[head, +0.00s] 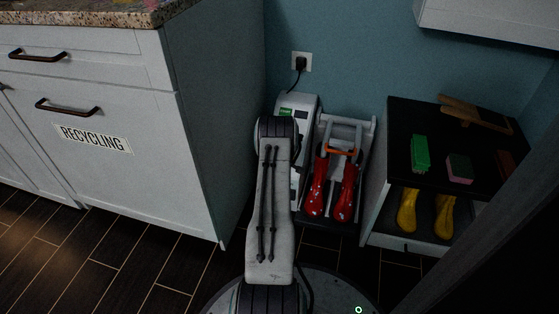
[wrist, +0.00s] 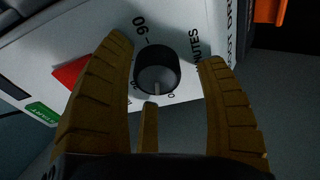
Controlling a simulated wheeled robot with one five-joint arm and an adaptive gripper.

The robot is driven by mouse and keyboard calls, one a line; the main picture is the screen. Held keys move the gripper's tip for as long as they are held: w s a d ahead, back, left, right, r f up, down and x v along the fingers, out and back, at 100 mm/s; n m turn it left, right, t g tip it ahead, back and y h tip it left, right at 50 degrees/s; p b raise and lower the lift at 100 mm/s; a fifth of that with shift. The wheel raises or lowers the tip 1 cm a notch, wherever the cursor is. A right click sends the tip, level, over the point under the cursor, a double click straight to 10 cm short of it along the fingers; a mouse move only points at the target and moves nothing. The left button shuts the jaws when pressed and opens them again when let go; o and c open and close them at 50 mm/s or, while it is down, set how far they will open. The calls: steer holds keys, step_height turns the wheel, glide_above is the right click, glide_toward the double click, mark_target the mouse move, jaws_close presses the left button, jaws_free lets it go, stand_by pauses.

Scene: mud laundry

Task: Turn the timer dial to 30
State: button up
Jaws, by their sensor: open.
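The timer dial (wrist: 157,68) is a round black knob on a white panel (wrist: 195,20), with "90" printed above it at the left and "MINUTES" at the right. Its pale pointer line is at its lower edge, near a "0" mark. My gripper (wrist: 166,50) is open, with yellow-brown ridged fingers on both sides of the dial and a third finger below it. I cannot tell whether any finger touches the knob. In the head view the white boot dryer (head: 298,103) stands by the wall; my arm hides the dial and gripper.
Red boots (head: 315,190) sit on the dryer's rack, right of my arm. A white cabinet (head: 140,140) stands close at the left. A plugged outlet (head: 301,62) is behind.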

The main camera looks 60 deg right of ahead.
steer(key=v, duration=1.1)
steer(key=shift+a+r, duration=0.3)
steer(key=shift+o, duration=0.2)
steer(key=shift+s, duration=0.15)
steer(key=shift+c, duration=0.2)
